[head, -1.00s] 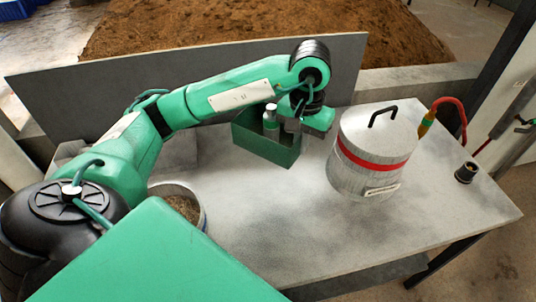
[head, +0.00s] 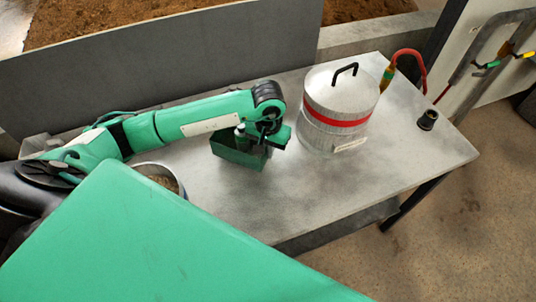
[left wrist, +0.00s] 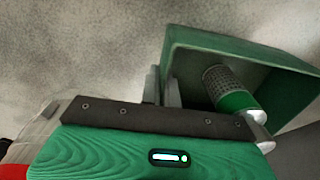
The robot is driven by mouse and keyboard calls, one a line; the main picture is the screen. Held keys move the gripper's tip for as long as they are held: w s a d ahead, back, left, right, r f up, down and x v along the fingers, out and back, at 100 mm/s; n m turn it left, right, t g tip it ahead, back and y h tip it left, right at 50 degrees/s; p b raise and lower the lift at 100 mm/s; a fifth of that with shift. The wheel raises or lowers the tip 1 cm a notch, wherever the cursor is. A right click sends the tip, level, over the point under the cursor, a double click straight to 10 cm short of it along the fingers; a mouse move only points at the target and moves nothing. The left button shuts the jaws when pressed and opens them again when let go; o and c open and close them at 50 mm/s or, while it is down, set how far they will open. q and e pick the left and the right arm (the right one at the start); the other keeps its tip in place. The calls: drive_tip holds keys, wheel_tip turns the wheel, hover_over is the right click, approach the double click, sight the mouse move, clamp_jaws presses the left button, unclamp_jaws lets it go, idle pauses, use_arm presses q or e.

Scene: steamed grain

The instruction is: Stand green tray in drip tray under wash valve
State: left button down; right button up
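The green tray (head: 238,158) is an open box in the middle of the head view, over the grey table; I cannot tell whether it touches the table. My left gripper (head: 267,149) is at its right wall. In the left wrist view, the left gripper's two grey fingers (left wrist: 163,90) sit on either side of the green tray's wall (left wrist: 215,40) and look closed on it. Coloured valve handles (head: 488,65) show on the wall pipework at upper right. I cannot make out the drip tray. My right gripper is out of view.
A metal pot with a red band (head: 338,108) stands right of the tray. A red hose (head: 411,55) and a black fitting (head: 428,119) are at the table's right end. A round container of grain (head: 160,177) is at left. Floor (head: 440,230) beyond the table is clear.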

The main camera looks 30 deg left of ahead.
use_arm(q)
wheel_tip(320, 180, down, 3)
drive_tip(key=shift+f+p, duration=0.1)
drive_tip(key=shift+p, duration=0.2)
drive_tip(key=shift+f+b, duration=0.3)
drive_tip(key=shift+b, duration=0.05)
drive_tip(key=c, duration=1.7)
unclamp_jaws()
drive_tip(key=shift+r, duration=0.1)
